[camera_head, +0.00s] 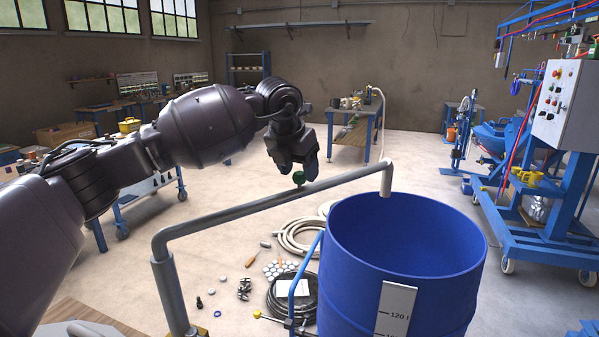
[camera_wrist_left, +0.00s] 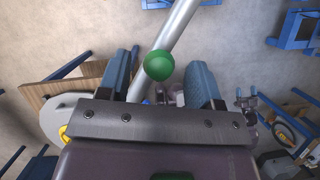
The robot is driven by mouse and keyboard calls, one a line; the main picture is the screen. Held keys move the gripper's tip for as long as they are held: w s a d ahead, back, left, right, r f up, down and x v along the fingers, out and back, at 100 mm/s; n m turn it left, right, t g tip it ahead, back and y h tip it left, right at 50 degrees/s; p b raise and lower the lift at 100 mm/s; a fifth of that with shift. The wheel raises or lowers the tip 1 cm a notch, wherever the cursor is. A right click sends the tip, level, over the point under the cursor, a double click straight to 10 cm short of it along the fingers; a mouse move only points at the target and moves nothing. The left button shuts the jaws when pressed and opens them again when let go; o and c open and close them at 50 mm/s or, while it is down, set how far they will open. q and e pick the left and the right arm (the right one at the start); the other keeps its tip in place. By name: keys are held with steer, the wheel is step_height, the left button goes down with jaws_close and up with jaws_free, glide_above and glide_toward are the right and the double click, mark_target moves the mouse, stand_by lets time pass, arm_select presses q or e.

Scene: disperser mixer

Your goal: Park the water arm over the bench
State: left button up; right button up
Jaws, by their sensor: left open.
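The water arm (camera_head: 270,201) is a grey pipe on an upright post at the lower left. Its far end bends down in a short spout (camera_head: 386,182) over the open blue drum (camera_head: 400,285). A green ball knob (camera_head: 298,178) sits on the pipe. My left gripper (camera_head: 300,173) is open above the pipe, fingers pointing down at the knob. In the left wrist view the knob (camera_wrist_left: 159,65) shows between the two spread fingers (camera_wrist_left: 158,78), with the pipe (camera_wrist_left: 178,28) running behind it; contact cannot be told. My right gripper is out of view.
A wooden surface (camera_head: 82,318) shows at the lower left. A workbench (camera_head: 352,134) stands at the back. Coiled hoses (camera_head: 302,236), white discs and small parts lie on the floor left of the drum. A blue machine frame (camera_head: 540,245) stands at right.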

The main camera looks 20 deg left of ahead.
arm_select(q)
steer(key=shift+w+d+f, duration=0.1)
steer(key=shift+w+f, duration=0.2)
steer(key=shift+f, duration=0.3)
steer(key=shift+c, duration=0.4)
jaws_close()
